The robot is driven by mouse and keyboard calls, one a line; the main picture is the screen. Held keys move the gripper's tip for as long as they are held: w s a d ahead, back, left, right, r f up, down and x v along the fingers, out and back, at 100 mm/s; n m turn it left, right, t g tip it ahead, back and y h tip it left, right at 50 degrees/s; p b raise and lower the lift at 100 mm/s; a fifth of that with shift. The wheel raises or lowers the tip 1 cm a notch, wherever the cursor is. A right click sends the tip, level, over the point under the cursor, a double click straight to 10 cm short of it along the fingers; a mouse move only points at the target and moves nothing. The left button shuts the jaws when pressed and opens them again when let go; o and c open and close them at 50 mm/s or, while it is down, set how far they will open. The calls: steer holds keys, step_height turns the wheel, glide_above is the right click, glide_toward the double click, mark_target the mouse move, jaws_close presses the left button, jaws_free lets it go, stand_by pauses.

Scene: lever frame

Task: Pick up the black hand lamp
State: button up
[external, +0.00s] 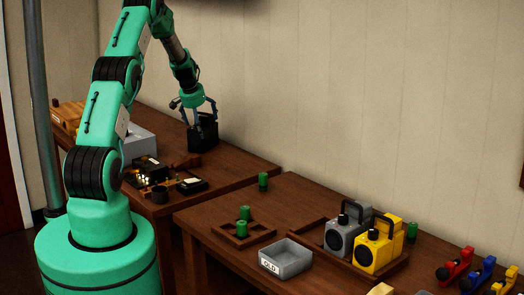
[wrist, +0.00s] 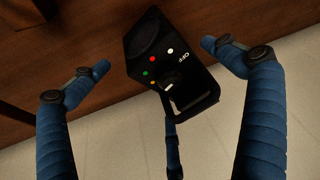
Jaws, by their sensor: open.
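The black hand lamp (external: 203,136) stands on the far wooden table, close to the wall. In the wrist view the lamp (wrist: 150,48) shows a dark round lens, small red, green, yellow and white dots, an "OFF" label and a loop handle. My gripper (external: 193,106) is directly above the lamp, pointing down. In the wrist view its blue fingers (wrist: 157,58) are spread on both sides of the lamp, with a gap on each side. A further thin finger shows below, near the handle; whether it touches the handle I cannot tell.
On the far table, a grey box (external: 138,140) and small dark items (external: 160,178) lie left of the lamp. The nearer table holds green cylinders (external: 263,181), a grey "OLD" bin (external: 286,260), a grey lamp (external: 345,232) and a yellow lamp (external: 378,246). The wall is close behind.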

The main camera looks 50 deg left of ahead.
mark_target(205, 136)
steer(key=shift+x, duration=0.8)
steer(key=shift+f, duration=0.1)
steer(key=shift+b+x, duration=0.5)
steer(key=shift+x, duration=2.05)
steer(key=c, duration=1.5)
steer(key=shift+o, duration=0.2)
steer(key=shift+r+p, duration=0.7)
steer(key=shift+r, duration=4.35)
